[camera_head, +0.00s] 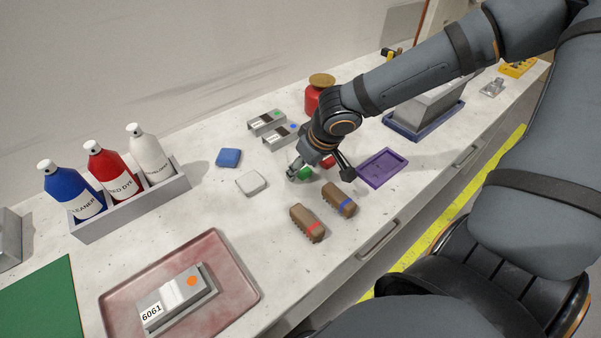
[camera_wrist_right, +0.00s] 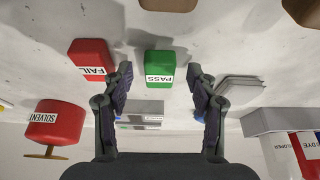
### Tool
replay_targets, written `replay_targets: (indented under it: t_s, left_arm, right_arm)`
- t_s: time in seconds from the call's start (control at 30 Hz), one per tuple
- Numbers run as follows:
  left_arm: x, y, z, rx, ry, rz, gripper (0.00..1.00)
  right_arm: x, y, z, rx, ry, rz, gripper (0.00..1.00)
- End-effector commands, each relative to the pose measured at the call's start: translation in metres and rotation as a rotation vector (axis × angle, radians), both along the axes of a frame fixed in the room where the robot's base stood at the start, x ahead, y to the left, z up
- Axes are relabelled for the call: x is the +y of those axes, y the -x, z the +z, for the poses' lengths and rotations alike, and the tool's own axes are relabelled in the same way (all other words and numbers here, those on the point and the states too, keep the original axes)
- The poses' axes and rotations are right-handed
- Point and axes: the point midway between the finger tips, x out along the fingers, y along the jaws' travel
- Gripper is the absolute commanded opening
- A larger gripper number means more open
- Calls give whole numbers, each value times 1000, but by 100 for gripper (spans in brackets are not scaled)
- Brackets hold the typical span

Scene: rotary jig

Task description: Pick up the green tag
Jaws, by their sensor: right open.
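The green tag (camera_head: 306,174) lies on the pale bench top, partly hidden by my right gripper in the head view. In the right wrist view the green tag (camera_wrist_right: 159,62) is a small block with a white PASS label. My right gripper (camera_head: 321,173) is open above the bench, with a finger on either side of the green tag. In the wrist view the right gripper (camera_wrist_right: 160,74) is empty and the tag shows between its fingertips, apart from both. I cannot tell the remaining height. My left gripper is out of view.
A red FAIL tag (camera_wrist_right: 91,58) lies close beside one finger. A white block (camera_head: 251,183), a blue block (camera_head: 229,158), two brown brushes (camera_head: 307,222) and a purple tray (camera_head: 383,168) lie around. A red solvent can (camera_head: 315,97) stands behind.

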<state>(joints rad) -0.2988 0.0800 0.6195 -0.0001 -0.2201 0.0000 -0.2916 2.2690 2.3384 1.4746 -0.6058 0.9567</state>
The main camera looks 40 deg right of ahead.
Motion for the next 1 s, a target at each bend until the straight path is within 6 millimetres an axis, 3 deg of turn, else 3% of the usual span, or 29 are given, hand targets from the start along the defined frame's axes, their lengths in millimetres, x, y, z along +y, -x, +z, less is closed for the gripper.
replay_targets:
  t_s: [0.3,0.7,1.0]
  left_arm:
    - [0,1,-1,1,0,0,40]
    - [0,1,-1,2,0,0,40]
    - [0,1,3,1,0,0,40]
  right_arm:
    - [0,-2,-3,-1,-1,0,57]
    - [0,-2,-3,-1,-1,0,5]
    - [0,-2,2,-1,-1,0,5]
